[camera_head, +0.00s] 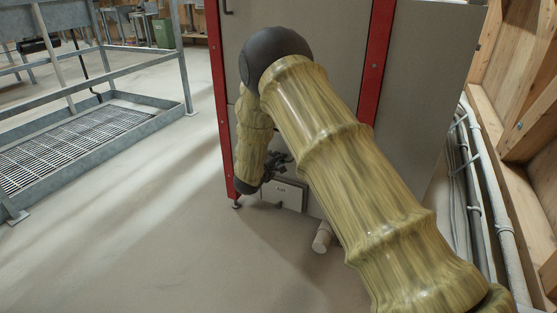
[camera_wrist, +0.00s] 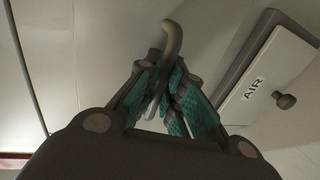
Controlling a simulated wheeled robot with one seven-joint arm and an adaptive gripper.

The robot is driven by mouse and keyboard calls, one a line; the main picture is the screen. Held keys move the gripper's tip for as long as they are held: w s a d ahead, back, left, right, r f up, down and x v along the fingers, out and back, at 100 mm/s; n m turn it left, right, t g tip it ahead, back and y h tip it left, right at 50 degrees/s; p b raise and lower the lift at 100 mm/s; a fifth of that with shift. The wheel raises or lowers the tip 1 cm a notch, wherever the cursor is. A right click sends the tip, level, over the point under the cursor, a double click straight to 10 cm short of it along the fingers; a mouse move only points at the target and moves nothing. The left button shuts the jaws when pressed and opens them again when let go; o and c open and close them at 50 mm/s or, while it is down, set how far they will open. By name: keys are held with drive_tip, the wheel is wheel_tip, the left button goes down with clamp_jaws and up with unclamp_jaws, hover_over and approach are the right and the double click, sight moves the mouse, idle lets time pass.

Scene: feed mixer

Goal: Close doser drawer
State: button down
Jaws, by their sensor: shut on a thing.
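My gripper (camera_wrist: 165,95) is shut on a curved grey handle (camera_wrist: 172,40). The green-padded fingers close around its lower part, and the hooked end sticks out above them. In the head view my gripper (camera_head: 277,162) is small and dark against the cabinet's lower front, partly hidden by my arm. A pale panel marked AIR (camera_wrist: 260,75), with a dark round knob (camera_wrist: 285,101), is right of the fingers and apart from them. The AIR panel also shows low on the cabinet in the head view (camera_head: 290,193). I cannot tell which part is the doser drawer or how far it is open.
The grey cabinet (camera_head: 300,20) has red edge posts (camera_head: 376,45). A short pale cylinder (camera_head: 322,238) is by its base. Pipes (camera_head: 480,205) and a wooden frame (camera_head: 535,115) line the right. A metal grate frame (camera_head: 70,145) stands left, with clear floor between.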

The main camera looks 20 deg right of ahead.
drive_tip(key=shift+w+d+r+p, duration=0.15)
drive_tip(key=shift+w+d+p, duration=0.7)
drive_tip(key=shift+p, duration=0.75)
drive_tip(key=c, duration=1.5)
unclamp_jaws()
drive_tip(key=shift+d, duration=0.1)
drive_tip(key=v, duration=1.2)
